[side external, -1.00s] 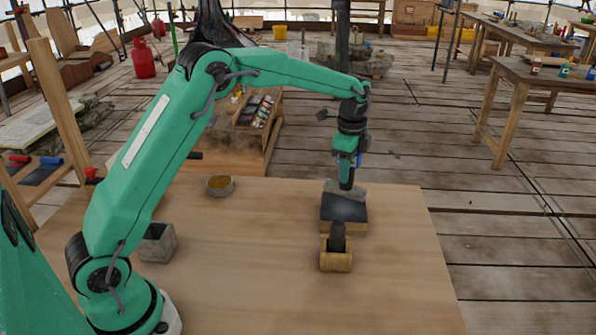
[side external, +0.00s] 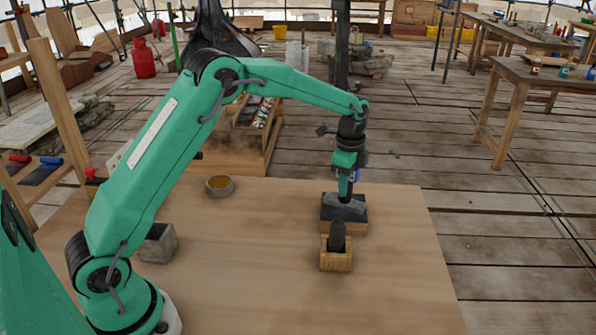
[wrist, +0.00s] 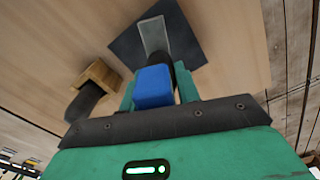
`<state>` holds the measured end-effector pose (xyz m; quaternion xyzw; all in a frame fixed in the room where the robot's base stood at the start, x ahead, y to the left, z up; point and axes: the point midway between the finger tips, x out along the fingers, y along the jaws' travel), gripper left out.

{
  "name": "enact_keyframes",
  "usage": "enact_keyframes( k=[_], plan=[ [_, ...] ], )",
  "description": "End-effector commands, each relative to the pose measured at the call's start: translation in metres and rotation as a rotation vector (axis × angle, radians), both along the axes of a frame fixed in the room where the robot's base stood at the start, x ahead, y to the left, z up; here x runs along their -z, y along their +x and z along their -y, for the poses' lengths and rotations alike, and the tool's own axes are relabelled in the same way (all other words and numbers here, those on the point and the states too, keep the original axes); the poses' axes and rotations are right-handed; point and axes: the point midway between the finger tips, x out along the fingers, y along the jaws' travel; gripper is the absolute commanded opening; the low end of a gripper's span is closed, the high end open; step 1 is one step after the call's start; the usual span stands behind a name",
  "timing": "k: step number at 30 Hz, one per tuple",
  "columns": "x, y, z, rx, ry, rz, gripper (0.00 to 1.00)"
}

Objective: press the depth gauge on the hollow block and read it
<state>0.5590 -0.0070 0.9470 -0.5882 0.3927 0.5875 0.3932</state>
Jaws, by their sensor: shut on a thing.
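A grey hollow block (side external: 158,243) with an open top stands at the table's left, well away from my gripper. I cannot pick out a depth gauge for certain.
A round tin (side external: 220,186) with yellowish contents sits at the back left. The table's middle (side external: 250,250) and right front are clear.

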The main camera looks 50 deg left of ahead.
Motion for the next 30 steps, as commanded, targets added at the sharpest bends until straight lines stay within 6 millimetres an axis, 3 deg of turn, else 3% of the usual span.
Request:
enact_keyframes(
  k=[8,9,12,13,23,30],
  plan=[
    [0.0,0.0,0.0,0.0,0.0,0.001,0.05],
    [0.0,0.0,0.0,0.0,0.0,0.001,0.36],
    [0.0,0.0,0.0,0.0,0.0,0.001,0.56],
    [0.0,0.0,0.0,0.0,0.0,0.001,0.58],
    [0.0,0.0,0.0,0.0,0.0,0.0,0.58],
    [-0.016,0.001,0.0,0.0,0.0,0.002,0.58]
  ],
)
